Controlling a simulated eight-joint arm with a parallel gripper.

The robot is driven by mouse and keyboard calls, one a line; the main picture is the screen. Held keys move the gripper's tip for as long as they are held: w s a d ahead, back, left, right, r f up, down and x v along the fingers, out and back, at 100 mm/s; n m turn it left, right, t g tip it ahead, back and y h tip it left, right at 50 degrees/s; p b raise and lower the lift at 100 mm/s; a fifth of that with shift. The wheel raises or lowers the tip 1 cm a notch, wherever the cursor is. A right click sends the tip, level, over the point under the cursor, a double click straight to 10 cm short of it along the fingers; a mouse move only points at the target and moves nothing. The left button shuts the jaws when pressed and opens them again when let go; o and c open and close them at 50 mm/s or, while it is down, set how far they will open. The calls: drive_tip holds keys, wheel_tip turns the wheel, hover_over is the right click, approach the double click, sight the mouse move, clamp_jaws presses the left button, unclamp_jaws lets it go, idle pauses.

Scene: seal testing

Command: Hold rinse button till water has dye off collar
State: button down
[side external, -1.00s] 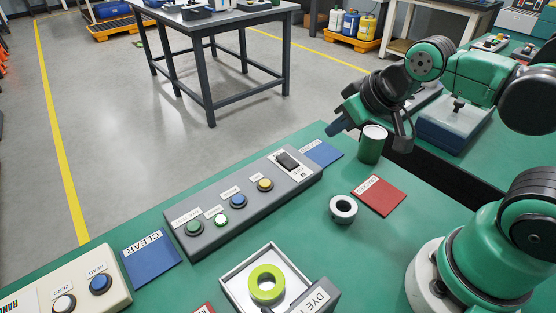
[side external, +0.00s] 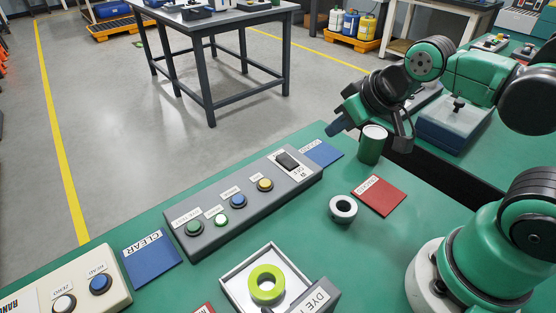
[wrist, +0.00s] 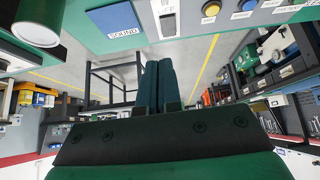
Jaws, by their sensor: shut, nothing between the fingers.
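The rinse button appears to be the blue button (side external: 237,201) on the sloped grey control panel (side external: 215,238); its label is small and blurred. It also shows at the top edge of the wrist view (wrist: 248,5). The collar (side external: 266,283) is a yellow-green ring lying in the square metal tray (side external: 233,283) beside the DYE-labelled block. No water shows on it. My gripper (side external: 338,124) is past the panel's far right end, well away from the blue button. Its fingers (wrist: 158,68) are together and empty in the wrist view.
A green cylinder (side external: 372,148) stands close below my gripper. A grey ring (side external: 343,209) lies beside a red card (side external: 380,196). A blue SOUND card (side external: 325,153) lies at the panel's far end. A yellow button (side external: 265,185) neighbours the blue one.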

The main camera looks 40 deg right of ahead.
drive_tip(key=w+a+n+t, duration=0.1)
drive_tip(key=w+a+n, duration=0.4)
drive_tip(key=a+n, duration=0.15)
drive_tip(key=n+y, duration=0.2)
drive_tip(key=n, duration=0.3)
hover_over(242, 200)
drive_tip(key=shift+f+t, duration=0.15)
drive_tip(key=shift+t, duration=0.25)
drive_tip(key=shift+f, duration=0.15)
drive_tip(key=shift+f, duration=4.3)
drive_tip(key=shift+r, duration=0.1)
idle(1.5)
